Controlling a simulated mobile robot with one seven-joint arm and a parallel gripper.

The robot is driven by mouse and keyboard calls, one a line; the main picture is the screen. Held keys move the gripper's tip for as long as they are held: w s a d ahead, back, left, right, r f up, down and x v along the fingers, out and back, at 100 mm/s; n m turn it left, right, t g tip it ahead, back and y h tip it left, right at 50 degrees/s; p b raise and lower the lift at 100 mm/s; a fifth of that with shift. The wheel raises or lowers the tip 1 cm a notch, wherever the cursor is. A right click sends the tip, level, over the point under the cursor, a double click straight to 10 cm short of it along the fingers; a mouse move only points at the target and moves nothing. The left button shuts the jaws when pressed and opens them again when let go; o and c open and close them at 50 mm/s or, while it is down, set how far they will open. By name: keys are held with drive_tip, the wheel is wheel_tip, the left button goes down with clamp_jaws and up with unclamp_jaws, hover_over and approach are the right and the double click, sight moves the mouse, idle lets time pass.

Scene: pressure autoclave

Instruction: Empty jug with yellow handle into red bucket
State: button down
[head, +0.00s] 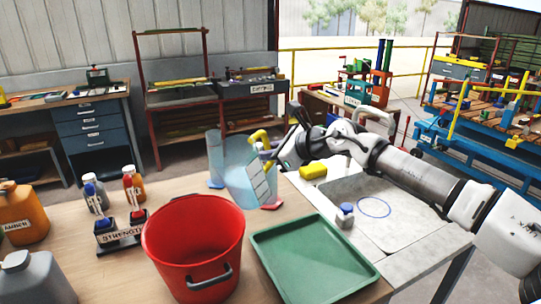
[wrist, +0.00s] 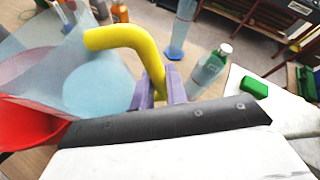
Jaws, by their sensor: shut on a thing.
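The clear, bluish jug (head: 241,178) hangs tilted above the table, behind and right of the red bucket (head: 195,243). Its yellow handle (head: 258,136) is at the upper right, and a pale label or scale shows on its side. My gripper (head: 276,153) is shut on this handle. In the wrist view, purple fingers (wrist: 160,91) clasp the lower end of the yellow handle (wrist: 138,45), with the see-through jug (wrist: 92,80) to the left. The bucket's red wall (wrist: 28,125) shows at the left there. How much liquid the jug holds is unclear.
A green tray (head: 314,262) lies right of the bucket. A tall clear cylinder (head: 214,155) stands behind the jug. A rack marked STRENGTH (head: 119,233) and several bottles stand left. A small blue-capped bottle (head: 345,215) and yellow block (head: 313,171) are right.

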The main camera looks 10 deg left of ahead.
sight(263, 132)
drive_tip(key=shift+n+t, duration=0.4)
drive_tip(key=shift+n, duration=0.1)
drive_tip(key=shift+s+a+r, duration=0.1)
drive_tip(key=shift+s+r, duration=0.05)
drive_tip(key=shift+r, duration=0.65)
drive_tip(key=shift+s+a+r, duration=0.1)
drive_tip(key=shift+s+r, duration=0.1)
drive_tip(key=shift+r, duration=0.55)
drive_tip(key=shift+s+a+r, duration=0.1)
drive_tip(key=shift+s+r, duration=0.05)
drive_tip(key=shift+r, duration=0.65)
drive_tip(key=shift+b, duration=0.6)
drive_tip(key=shift+f+n+t+h+b, duration=0.2)
drive_tip(key=shift+n+t+h+b, duration=0.15)
drive_tip(key=shift+b, duration=0.55)
drive_tip(key=shift+s+a+r+n+t+b, duration=0.15)
drive_tip(key=shift+n+t+b, duration=0.3)
drive_tip(key=shift+b, duration=0.6)
drive_tip(key=shift+s+r+n+h+b, duration=0.15)
drive_tip(key=shift+n+h+b, duration=0.15)
drive_tip(key=shift+b, duration=0.25)
drive_tip(key=shift+s+a+r+n+b, duration=0.1)
drive_tip(key=shift+r+n+b, duration=0.15)
drive_tip(key=shift+b, duration=0.3)
drive_tip(key=shift+s+a+r+n+t+b, duration=0.15)
drive_tip(key=shift+s+n+t+b, duration=0.1)
drive_tip(key=shift+t+b, duration=0.3)
